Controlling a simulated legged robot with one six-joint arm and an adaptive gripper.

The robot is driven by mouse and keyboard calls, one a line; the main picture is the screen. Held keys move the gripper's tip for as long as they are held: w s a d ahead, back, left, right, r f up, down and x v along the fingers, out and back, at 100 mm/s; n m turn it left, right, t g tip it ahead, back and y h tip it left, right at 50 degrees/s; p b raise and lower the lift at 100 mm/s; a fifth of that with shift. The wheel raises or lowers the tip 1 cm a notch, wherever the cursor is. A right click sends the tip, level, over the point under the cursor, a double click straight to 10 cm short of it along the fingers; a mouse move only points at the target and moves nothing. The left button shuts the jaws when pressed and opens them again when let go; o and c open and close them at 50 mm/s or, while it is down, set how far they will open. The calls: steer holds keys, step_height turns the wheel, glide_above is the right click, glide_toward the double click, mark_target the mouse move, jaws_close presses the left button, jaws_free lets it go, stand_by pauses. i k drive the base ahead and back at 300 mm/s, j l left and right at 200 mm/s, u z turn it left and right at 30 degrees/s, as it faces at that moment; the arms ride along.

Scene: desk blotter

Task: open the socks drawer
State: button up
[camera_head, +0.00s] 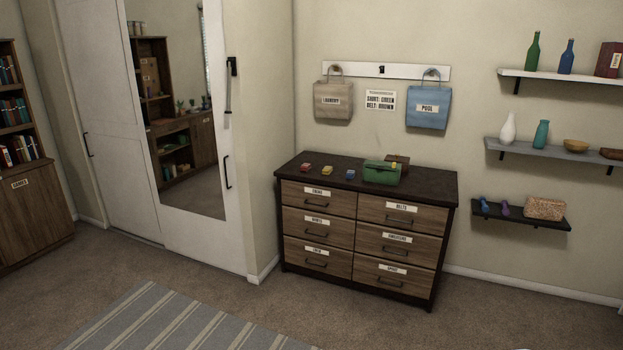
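A dark-topped wooden dresser (431,184) stands against the wall right of centre. It has two columns of three drawers, all shut, each with a white label and a dark bar handle. The top left drawer (340,205), middle left drawer (342,232) and bottom left drawer (340,261) have small, blurred labels. The top right drawer (425,220) seems to read "belts"; the middle right drawer (421,250) and bottom right drawer (416,281) are hard to read. I cannot tell which label says socks. My gripper is not in view.
A green box (381,172) and several small coloured items lie on the dresser top. Two bags, tan (333,100) and blue (428,107), hang above. Wall shelves (547,149) are at right, a mirrored door (185,100) at left. Carpet and a striped rug (180,322) lie clear in front.

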mark_target(336, 201)
steer(key=i, duration=1.55)
steer(key=i+l+u, duration=0.2)
steer(key=i+u, duration=0.3)
steer(key=i, duration=0.25)
steer(key=i+l+u, duration=0.5)
steer(key=i, duration=0.2)
steer(key=i+l+u, duration=0.45)
steer(key=i+l, duration=0.15)
steer(key=l, duration=0.1)
